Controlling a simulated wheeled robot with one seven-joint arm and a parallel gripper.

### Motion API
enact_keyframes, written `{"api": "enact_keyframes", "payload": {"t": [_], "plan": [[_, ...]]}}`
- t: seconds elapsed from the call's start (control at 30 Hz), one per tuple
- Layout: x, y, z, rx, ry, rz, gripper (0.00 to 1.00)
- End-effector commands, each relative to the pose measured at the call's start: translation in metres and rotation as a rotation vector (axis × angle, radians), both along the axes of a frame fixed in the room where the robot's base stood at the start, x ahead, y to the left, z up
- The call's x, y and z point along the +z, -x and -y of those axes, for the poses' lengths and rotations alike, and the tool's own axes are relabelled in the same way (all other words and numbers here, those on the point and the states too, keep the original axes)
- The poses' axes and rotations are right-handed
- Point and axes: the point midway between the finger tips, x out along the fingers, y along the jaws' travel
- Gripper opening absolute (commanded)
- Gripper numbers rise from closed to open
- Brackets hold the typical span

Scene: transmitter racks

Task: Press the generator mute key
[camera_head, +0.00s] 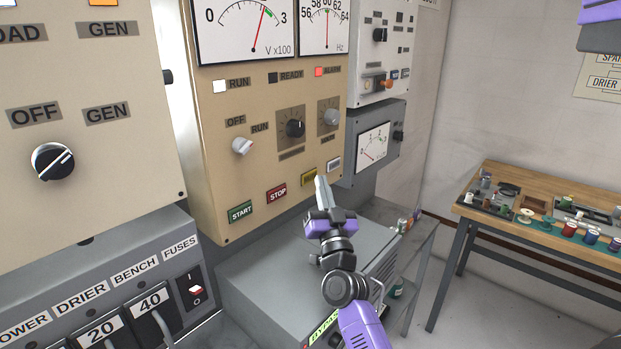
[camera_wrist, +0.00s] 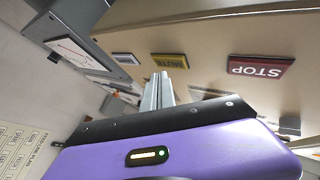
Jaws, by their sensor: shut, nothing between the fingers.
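The generator mute key is a yellow rectangular key (camera_head: 309,177) low on the beige generator panel (camera_head: 222,165), between the red STOP key and a white key. In the wrist view the yellow key (camera_wrist: 170,60), lettered MUTE, is just beyond my fingertips. My gripper (camera_head: 321,181) is shut and empty, its fingers pointing up just in front of the panel's lower right edge, beside the mute key. The fingers also show in the wrist view (camera_wrist: 158,78). I cannot tell whether the tips touch the key.
A red STOP key (camera_head: 277,193) and a green START key (camera_head: 240,212) lie left of the mute key. A white key (camera_head: 334,164) is close on its right. A grey gauge box (camera_head: 375,145) juts out at the right. A grey cabinet (camera_head: 290,262) stands below.

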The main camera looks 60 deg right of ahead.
Motion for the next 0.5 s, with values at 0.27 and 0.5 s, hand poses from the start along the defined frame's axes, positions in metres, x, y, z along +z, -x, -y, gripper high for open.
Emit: {"api": "enact_keyframes", "payload": {"t": [0.27,0.5], "plan": [[0.0014,-0.0072,0.0017,0.000,0.000,0.000,0.00],[0.0003,-0.0082,0.0020,0.000,0.000,0.000,0.00]]}}
